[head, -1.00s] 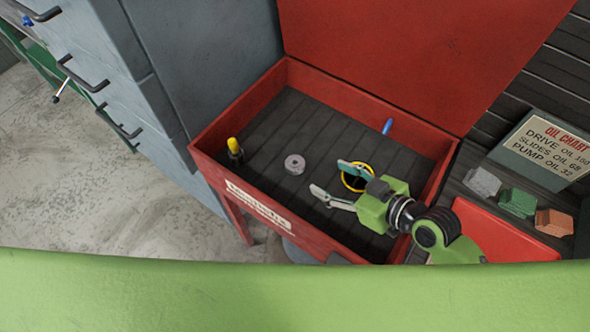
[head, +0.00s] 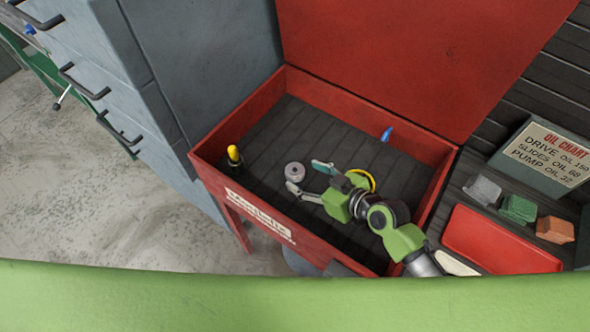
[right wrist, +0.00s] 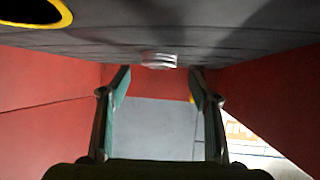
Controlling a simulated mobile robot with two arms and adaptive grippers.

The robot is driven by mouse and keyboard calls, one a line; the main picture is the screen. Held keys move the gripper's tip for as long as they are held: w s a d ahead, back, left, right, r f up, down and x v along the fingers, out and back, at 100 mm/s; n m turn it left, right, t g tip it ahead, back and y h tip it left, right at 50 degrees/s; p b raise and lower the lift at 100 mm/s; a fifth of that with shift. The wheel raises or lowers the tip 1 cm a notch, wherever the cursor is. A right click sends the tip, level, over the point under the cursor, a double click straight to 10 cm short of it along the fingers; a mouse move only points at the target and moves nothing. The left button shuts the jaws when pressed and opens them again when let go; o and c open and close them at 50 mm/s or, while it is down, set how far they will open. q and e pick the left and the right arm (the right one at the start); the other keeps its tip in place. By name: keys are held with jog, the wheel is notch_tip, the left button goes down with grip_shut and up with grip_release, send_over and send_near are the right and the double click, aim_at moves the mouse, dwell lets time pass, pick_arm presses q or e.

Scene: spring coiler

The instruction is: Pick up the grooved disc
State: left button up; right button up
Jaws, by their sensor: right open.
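The grooved disc (head: 295,171) is a small grey ringed piece lying on the dark slatted floor of the red box. In the right wrist view the disc (right wrist: 159,60) shows ahead, between and beyond the fingertips. My right gripper (head: 308,178) is open inside the box, its fingers pointing left, with the disc just off the fingertips. The fingers also show in the right wrist view (right wrist: 160,80), spread apart with nothing between them. I cannot tell whether a finger touches the disc. My left gripper is not in view.
A yellow-topped tool (head: 234,155) stands at the box's left corner. A yellow ring (head: 362,178) lies partly behind my right gripper. A blue item (head: 387,133) is by the back wall. The red box's walls (head: 330,104) surround the area; coloured blocks (head: 518,208) sit outside to the right.

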aim_at(293, 169)
jog(key=shift+p+x, duration=0.3)
jog(key=shift+x, duration=1.75)
jog(key=shift+w+d, duration=0.1)
jog(key=c, duration=1.5)
jog(key=shift+r, duration=0.1)
jog(key=shift+c, duration=0.6)
